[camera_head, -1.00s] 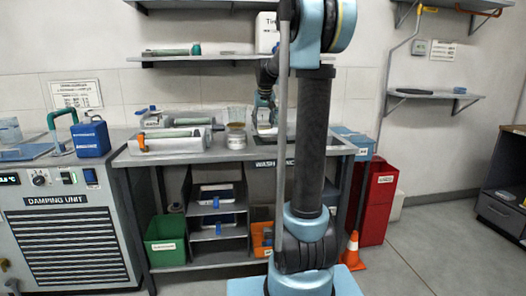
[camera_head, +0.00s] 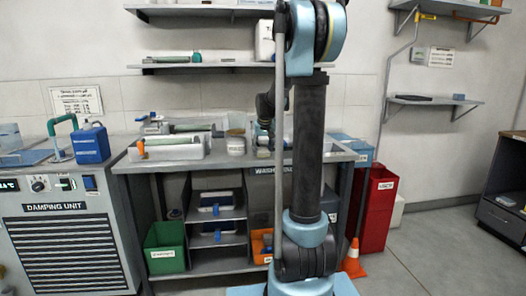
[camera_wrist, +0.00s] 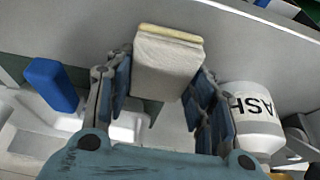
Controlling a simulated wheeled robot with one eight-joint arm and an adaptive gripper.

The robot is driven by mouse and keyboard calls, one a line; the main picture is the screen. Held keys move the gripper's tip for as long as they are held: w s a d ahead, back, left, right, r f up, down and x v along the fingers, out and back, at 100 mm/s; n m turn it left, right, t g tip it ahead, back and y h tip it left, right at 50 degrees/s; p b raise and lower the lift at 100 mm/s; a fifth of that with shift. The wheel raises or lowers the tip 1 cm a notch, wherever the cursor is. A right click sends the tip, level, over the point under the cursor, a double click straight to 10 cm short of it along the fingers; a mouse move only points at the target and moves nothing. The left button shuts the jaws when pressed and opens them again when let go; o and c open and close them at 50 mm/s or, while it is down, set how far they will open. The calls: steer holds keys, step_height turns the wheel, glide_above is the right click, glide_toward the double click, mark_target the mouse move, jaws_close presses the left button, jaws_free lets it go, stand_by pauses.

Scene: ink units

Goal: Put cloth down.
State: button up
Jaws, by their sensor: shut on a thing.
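In the wrist view, my gripper (camera_wrist: 166,88) is shut on a folded cloth (camera_wrist: 168,66), a pale cream pad with a yellowish edge. The fingers press on its left and right sides. The cloth is over or near the grey worktop (camera_wrist: 85,30); I cannot tell whether it touches. In the head view, my gripper is low over the worktop (camera_head: 222,157) beside the sink area, largely hidden behind my arm, and the cloth cannot be made out.
A white tub marked "ASH" (camera_wrist: 250,118) stands close to my right finger. A blue block (camera_wrist: 50,84) and white trays lie on the left. In the head view, a white tray (camera_head: 165,150) and a pale jar (camera_head: 236,146) stand on the worktop; a shelf (camera_head: 210,68) is above.

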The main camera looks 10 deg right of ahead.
steer(key=shift+s+f, duration=0.2)
steer(key=shift+f, duration=0.05)
steer(key=o, duration=1)
steer(key=shift+f, duration=0.1)
steer(key=shift+w+f, duration=0.25)
steer(key=shift+s+r, duration=0.1)
steer(key=shift+r, duration=0.1)
